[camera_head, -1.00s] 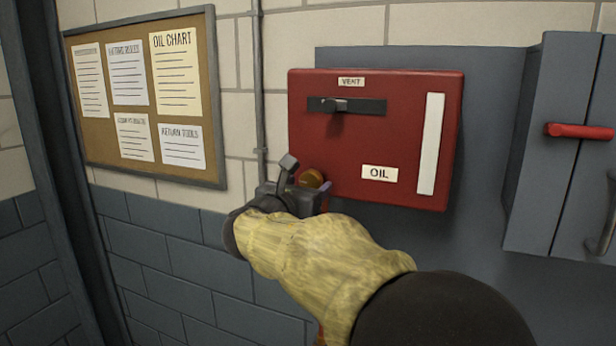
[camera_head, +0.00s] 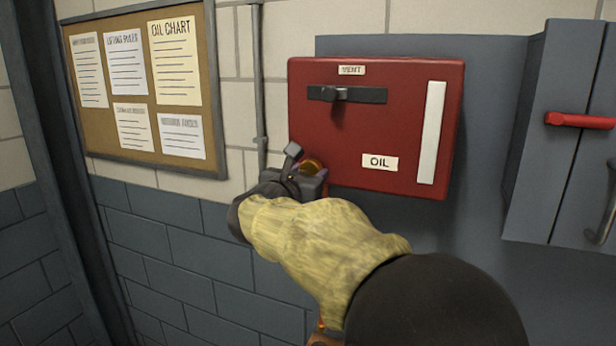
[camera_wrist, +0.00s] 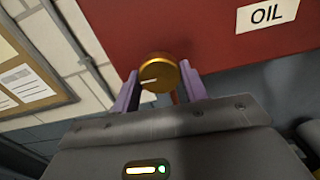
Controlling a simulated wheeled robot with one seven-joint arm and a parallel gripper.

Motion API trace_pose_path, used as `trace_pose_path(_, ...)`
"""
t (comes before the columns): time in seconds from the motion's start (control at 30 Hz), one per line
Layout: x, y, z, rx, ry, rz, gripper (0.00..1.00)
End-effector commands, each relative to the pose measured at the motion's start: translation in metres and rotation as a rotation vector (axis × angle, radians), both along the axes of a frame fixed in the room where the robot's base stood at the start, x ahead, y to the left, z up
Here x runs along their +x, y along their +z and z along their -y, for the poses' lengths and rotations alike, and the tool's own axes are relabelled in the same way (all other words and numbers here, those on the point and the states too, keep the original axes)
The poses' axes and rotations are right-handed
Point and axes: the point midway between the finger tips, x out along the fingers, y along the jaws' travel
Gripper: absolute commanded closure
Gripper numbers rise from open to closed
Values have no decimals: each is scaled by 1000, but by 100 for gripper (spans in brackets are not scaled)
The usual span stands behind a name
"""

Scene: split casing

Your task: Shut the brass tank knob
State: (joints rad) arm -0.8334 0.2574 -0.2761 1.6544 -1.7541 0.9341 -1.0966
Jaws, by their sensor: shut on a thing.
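The brass knob (camera_wrist: 158,73) is at the lower left corner of the red oil tank (camera_wrist: 180,25). It is round, with a pale pointer line that points left in the wrist view. My gripper (camera_wrist: 163,88) has its two purple fingers on either side of the knob and is shut on it. In the head view my gripper (camera_head: 314,172) reaches the tank's lower left corner and hides most of the knob (camera_head: 311,163). The red tank (camera_head: 300,110) hangs on a grey panel and bears an OIL label (camera_head: 380,162).
A vent slider (camera_head: 340,95) sits high on the tank, and a white strip (camera_head: 431,130) runs down its right side. A grey cabinet (camera_head: 560,130) with a red handle (camera_head: 580,120) stands at right. A notice board (camera_head: 215,130) hangs at left. A thin pipe (camera_head: 260,90) runs down the wall.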

Motion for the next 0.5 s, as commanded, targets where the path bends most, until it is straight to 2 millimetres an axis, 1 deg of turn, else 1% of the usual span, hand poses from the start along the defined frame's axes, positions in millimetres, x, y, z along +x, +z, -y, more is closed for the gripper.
trace_pose_path(0.03, 0, -3, 0, 15, 0, 5, 79)
trace_pose_path(0.27, 0, -6, 0, 123, 0, 46, 79)
trace_pose_path(0.5, 0, -7, 0, 304, 0, 113, 79)
